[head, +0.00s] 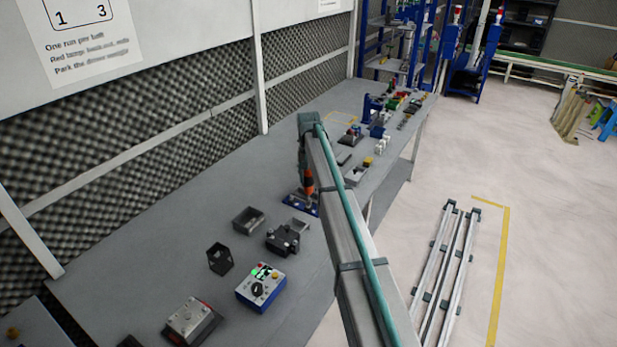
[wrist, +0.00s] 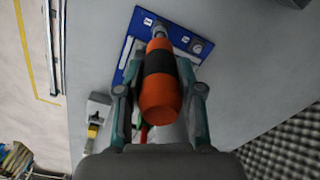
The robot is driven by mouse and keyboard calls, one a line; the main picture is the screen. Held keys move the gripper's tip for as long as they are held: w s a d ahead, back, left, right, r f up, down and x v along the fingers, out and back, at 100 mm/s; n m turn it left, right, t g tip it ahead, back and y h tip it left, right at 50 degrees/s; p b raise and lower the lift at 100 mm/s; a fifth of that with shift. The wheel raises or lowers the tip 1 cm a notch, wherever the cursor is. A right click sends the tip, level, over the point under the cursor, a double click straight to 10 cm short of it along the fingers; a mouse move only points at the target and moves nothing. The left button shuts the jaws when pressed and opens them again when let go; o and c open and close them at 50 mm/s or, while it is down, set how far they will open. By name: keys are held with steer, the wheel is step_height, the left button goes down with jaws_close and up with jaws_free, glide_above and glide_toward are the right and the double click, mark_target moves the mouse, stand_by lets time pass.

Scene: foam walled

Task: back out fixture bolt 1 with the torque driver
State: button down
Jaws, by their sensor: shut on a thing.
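The torque driver (wrist: 160,95), orange with a black band, is held between the two fingers of my gripper (wrist: 160,88), which is shut on it. Its orange body also shows beside my arm in the head view (head: 309,181). Its grey nose points at the blue fixture plate (wrist: 128,62), over the plate's far part in the wrist view. Whether the tip touches a bolt is hidden by the driver. A round silver bolt head (wrist: 197,47) sits on the plate right of the driver, near small white labels. The plate (head: 298,203) lies on the grey bench.
A blue control box (head: 261,287) with a black knob and a lit green lamp stands nearer on the bench (head: 140,270). A black open holder (head: 220,259), a grey tray (head: 248,220) and a dark clamp-like block (head: 286,238) stand close by. A foam wall borders the bench.

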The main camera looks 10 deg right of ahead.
steer(key=shift+f, duration=0.6)
stand_by(0.7)
steer(key=shift+r, duration=0.55)
stand_by(1.1)
steer(key=shift+r+p, duration=1.1)
steer(key=shift+r, duration=1.25)
